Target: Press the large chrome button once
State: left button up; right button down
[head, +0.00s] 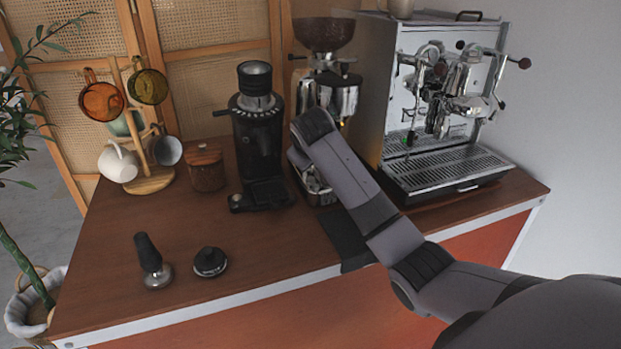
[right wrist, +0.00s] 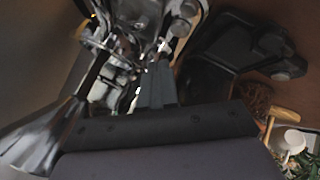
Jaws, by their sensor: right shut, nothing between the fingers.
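The chrome grinder (head: 337,94) with a dark bean hopper (head: 323,35) stands at the back middle of the cart in the head view. My right arm covers much of its lower body. In the right wrist view its shiny metal parts (right wrist: 125,45) fill the upper left. My right gripper (right wrist: 158,75) is shut and empty, with its fingers pointing at these chrome parts. I cannot tell whether the fingertips touch them. In the head view the gripper is hidden behind my arm. I cannot make out the large chrome button clearly in either view. My left gripper is out of view.
A black grinder (head: 259,140) stands left of my arm. A chrome espresso machine (head: 440,100) stands right. A mug tree (head: 150,180), wooden canister (head: 205,168), tamper (head: 152,262) and black puck tool (head: 210,262) are to the left. The counter's front left is mostly clear.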

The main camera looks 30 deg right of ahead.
jog(key=shift+r, duration=1.45)
jog(key=shift+f, duration=0.1)
